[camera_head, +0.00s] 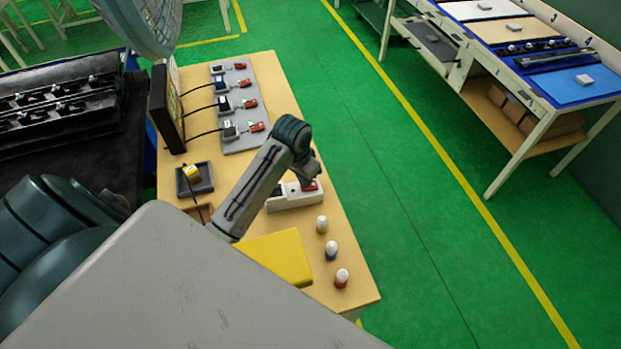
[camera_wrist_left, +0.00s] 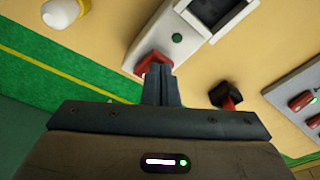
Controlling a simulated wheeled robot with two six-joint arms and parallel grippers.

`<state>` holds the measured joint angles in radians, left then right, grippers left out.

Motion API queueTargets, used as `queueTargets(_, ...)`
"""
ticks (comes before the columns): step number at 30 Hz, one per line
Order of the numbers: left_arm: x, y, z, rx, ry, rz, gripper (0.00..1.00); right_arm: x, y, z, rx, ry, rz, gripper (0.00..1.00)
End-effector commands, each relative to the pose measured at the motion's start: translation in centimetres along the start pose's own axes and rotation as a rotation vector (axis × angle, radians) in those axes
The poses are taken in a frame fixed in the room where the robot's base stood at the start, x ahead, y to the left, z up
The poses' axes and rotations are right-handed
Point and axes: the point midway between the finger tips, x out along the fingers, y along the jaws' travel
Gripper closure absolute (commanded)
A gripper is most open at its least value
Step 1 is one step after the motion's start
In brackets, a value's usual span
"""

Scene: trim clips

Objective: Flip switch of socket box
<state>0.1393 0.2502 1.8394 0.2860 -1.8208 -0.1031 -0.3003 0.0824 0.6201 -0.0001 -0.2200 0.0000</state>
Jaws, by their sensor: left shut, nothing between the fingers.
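The white socket box (camera_head: 293,199) stands on the wooden table, right of the arm in the head view. It carries a red switch (camera_head: 310,186) at its right end and a dark socket recess. In the left wrist view the box (camera_wrist_left: 190,38) shows the red switch (camera_wrist_left: 152,62), a small green round spot (camera_wrist_left: 177,38) and the dark recess (camera_wrist_left: 212,10). My left gripper (camera_wrist_left: 159,72) is shut and empty, its fingertips right at the red switch; whether they press on it I cannot tell. In the head view my left gripper (camera_head: 313,178) partly hides the switch. My right gripper is not in view.
A grey board (camera_head: 240,108) with several red-switched modules lies farther back. Several small capped bottles (camera_head: 331,250) stand near the table's right edge. A yellow block (camera_head: 278,256), a dark tray (camera_head: 195,180) and an upright panel (camera_head: 168,105) are also on the table.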

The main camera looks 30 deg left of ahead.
Motion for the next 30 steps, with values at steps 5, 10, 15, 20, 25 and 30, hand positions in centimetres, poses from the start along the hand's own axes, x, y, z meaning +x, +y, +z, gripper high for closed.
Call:
queueTargets(5, 0.3, 0.0, 0.1, 0.000, 0.000, 0.000, 1.00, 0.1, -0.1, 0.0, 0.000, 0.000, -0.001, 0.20)
queueTargets(10, 0.6, 0.0, 0.1, 0.000, 0.000, 0.000, 1.00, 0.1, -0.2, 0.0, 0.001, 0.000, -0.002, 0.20)
queueTargets(15, 0.8, 0.0, 0.1, 0.000, 0.000, 0.000, 1.00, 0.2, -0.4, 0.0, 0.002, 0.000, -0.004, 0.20)
queueTargets(20, 0.2, 0.0, 0.0, 0.000, 0.001, 0.000, 1.00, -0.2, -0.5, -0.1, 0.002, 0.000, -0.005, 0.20)
queueTargets(25, -1.3, 0.0, -0.2, 0.001, 0.001, -0.001, 1.00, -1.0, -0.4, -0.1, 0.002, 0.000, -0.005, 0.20)
queueTargets(30, -2.4, 0.0, -0.4, 0.000, 0.001, 0.000, 1.00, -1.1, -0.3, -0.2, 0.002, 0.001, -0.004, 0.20)
